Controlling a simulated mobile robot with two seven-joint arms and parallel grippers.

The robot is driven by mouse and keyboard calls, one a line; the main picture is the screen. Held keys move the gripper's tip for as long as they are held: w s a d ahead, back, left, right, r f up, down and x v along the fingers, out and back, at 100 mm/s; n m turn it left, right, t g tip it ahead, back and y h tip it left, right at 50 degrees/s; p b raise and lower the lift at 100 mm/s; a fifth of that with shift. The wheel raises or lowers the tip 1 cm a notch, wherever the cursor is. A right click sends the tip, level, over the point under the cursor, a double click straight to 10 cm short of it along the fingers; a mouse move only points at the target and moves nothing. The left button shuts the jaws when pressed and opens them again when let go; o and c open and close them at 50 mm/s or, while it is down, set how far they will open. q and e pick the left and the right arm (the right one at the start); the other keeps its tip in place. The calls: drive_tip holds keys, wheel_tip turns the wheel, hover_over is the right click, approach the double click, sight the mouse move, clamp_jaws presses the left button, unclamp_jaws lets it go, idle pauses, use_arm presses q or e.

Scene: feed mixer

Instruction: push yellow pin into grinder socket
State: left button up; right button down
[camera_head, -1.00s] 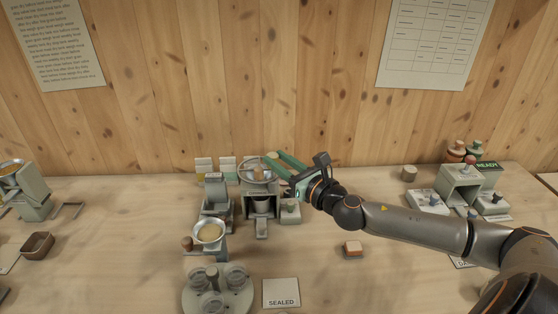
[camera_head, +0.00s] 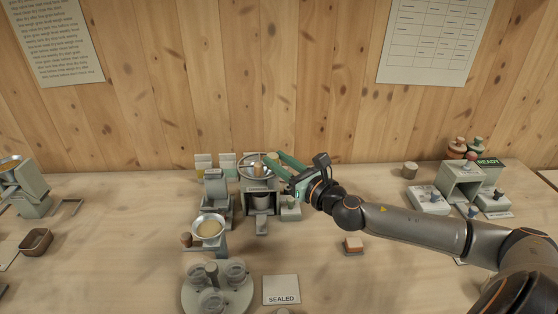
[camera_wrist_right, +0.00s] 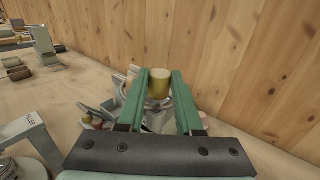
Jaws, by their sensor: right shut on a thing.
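The yellow pin (camera_wrist_right: 159,82) is a short dull-yellow cylinder between the fingertips in the right wrist view. My right gripper (camera_head: 272,162) has long green fingers shut on it. In the head view the fingers reach in from the right over the rim of the grinder's metal bowl (camera_head: 244,174). The grinder (camera_head: 247,197) is a grey-green box with a dark front opening. I cannot make out the socket, so I cannot tell whether the pin touches it. My left gripper is not in view.
A smaller bowl of pale feed (camera_head: 208,228) and a round carousel with jars (camera_head: 218,290) stand in front. A SEALED card (camera_head: 281,290) lies beside them. A READY machine (camera_head: 463,182) is at right. The wooden wall (camera_head: 240,80) rises close behind.

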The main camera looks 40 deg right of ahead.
drive_tip(key=shift+f, duration=0.4)
drive_tip(key=c, duration=0.5)
unclamp_jaws()
drive_tip(key=shift+f, duration=0.1)
drive_tip(key=shift+c, duration=0.2)
drive_tip(key=shift+o, duration=0.2)
drive_tip(key=shift+s+a+f, duration=0.1)
drive_tip(key=s+d, duration=0.1)
drive_tip(key=s, duration=1.1)
drive_tip(key=shift+s+r+p, duration=0.15)
drive_tip(key=shift+r+p, duration=0.15)
drive_tip(key=shift+r, duration=0.1)
drive_tip(key=shift+d, duration=0.1)
